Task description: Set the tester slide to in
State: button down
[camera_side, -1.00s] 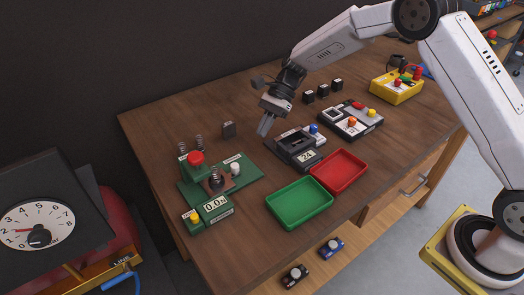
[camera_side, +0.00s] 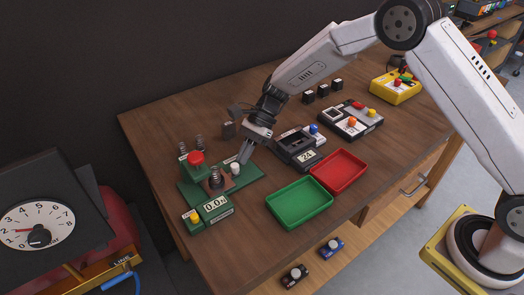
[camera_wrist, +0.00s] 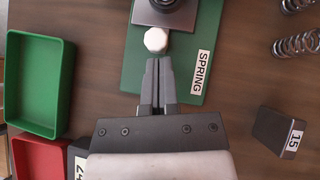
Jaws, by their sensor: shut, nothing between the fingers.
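The green spring tester (camera_side: 262,183) stands on the bench at left in the side view, with a red button (camera_side: 196,158) and a display reading 0.0. Its slide carriage (camera_side: 228,188) bears a coil spring, and a white knob (camera_side: 235,169) is beside it. In the wrist view the white knob (camera_wrist: 156,39) sits at the carriage edge, over the green base (camera_wrist: 200,85) labelled SPRING. My gripper (camera_wrist: 158,62) is shut and empty, its fingertips close to the knob on the outer side; I cannot tell whether they touch it. In the side view my gripper (camera_side: 243,160) points down there.
A green tray (camera_side: 300,203) and a red tray (camera_side: 339,170) lie right of the tester. A dark device (camera_side: 300,150) reading 24 stands behind them. Two loose springs (camera_wrist: 300,45) and a dark block marked 15 (camera_wrist: 275,130) lie on the other side of the tester.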

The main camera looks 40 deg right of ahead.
aim_at(223, 176)
jog(key=shift+a, duration=2.3)
jog(key=shift+d, duration=0.4)
jog(key=d, duration=0.1)
jog(key=w+d, duration=0.1)
jog(key=d, duration=0.2)
jog(key=shift+w+d+r, duration=0.15)
jog(key=shift+w+r, duration=0.1)
jog(key=shift+r, duration=0.15)
jog(key=v, duration=0.9)
jog(key=shift+s+d, duration=0.1)
jog(key=shift+s, duration=0.1)
